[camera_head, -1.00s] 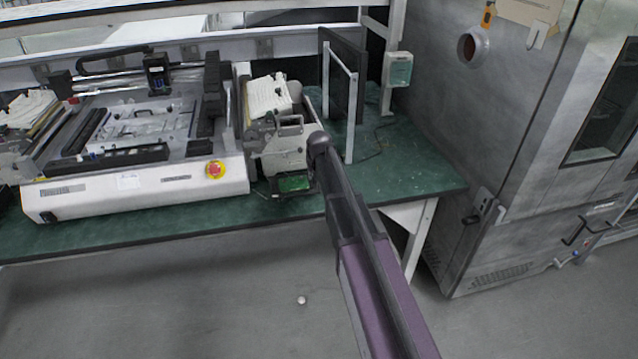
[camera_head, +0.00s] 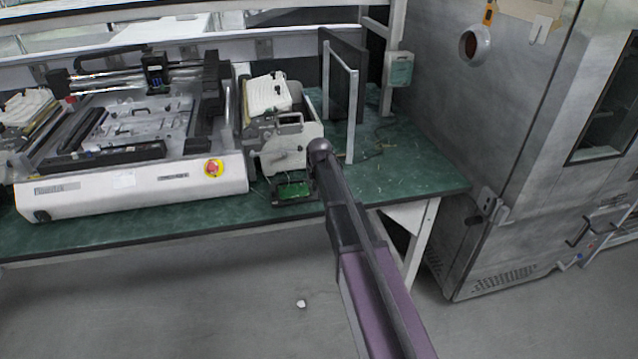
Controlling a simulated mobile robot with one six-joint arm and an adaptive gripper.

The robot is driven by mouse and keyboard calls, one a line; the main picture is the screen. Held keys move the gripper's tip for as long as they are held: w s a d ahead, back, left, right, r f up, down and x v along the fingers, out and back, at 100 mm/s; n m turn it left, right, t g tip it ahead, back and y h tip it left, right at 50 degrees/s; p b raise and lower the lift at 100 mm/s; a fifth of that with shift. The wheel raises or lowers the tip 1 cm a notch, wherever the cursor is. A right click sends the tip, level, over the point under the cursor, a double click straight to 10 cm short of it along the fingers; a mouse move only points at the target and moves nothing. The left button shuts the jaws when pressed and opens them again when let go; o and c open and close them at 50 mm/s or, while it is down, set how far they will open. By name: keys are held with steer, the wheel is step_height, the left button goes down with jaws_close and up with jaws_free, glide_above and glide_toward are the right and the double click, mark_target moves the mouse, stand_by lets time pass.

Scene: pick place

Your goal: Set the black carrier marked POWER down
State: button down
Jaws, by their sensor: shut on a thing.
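The black carrier (camera_head: 294,201) is a small dark tray with a green board in it, in front of the grey machine and above the front strip of the green bench. I cannot read its POWER marking at this size. My gripper (camera_head: 313,181) is at the carrier's right end, small, dark and mostly hidden by my own arm. It is shut on the carrier. The carrier looks about level and low over the bench top (camera_head: 415,175). I cannot tell whether its underside touches the bench.
The grey machine (camera_head: 279,155) with a handle stands just behind the carrier. A white machine (camera_head: 130,192) with a red button (camera_head: 213,168) fills the bench to the left. A white-framed upright panel (camera_head: 351,120) stands behind right. The bench is mostly clear farther right.

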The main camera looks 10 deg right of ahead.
steer(key=shift+f, duration=0.15)
steer(key=c, duration=0.7)
jaws_free()
steer(key=shift+o, duration=0.2)
steer(key=shift+r, duration=0.2)
steer(key=p+v, duration=1.1)
steer(key=v, duration=0.1)
stand_by(0.3)
steer(key=s+a+f+g, duration=0.1)
steer(key=s+g, duration=0.3)
steer(key=s, duration=2.3)
steer(key=shift+a+f+g, duration=0.2)
steer(key=shift+a+g, duration=0.1)
steer(key=shift+a, duration=0.15)
